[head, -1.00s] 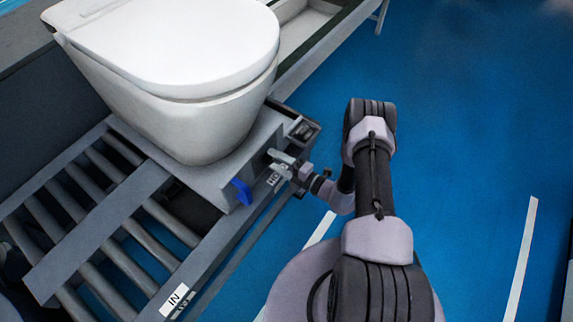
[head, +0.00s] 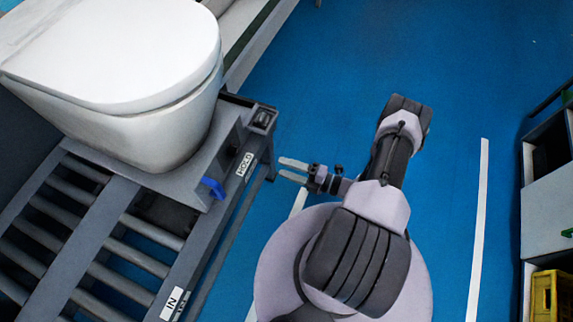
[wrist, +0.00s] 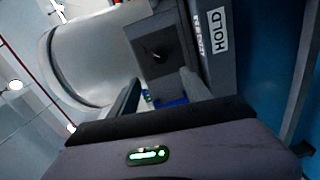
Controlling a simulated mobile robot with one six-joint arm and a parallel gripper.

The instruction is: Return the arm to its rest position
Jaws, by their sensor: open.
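My gripper (head: 292,169) is open and empty in the head view. It hangs over the blue floor, just right of the conveyor's edge, with its fingers pointing left toward the conveyor. My arm is folded, with its elbow up and to the right of the gripper. In the wrist view the two fingers (wrist: 160,95) stand apart with nothing between them. The white toilet (head: 130,90) sits on a grey pallet block on the conveyor and also shows in the wrist view (wrist: 100,55).
The roller conveyor (head: 70,265) fills the left side. A blue lever (head: 213,188) and a dark knob sit at the pallet's near side, by the HOLD label (head: 246,164). A cabinet (head: 550,205) and a yellow crate (head: 551,295) stand at the right. Blue floor between is clear.

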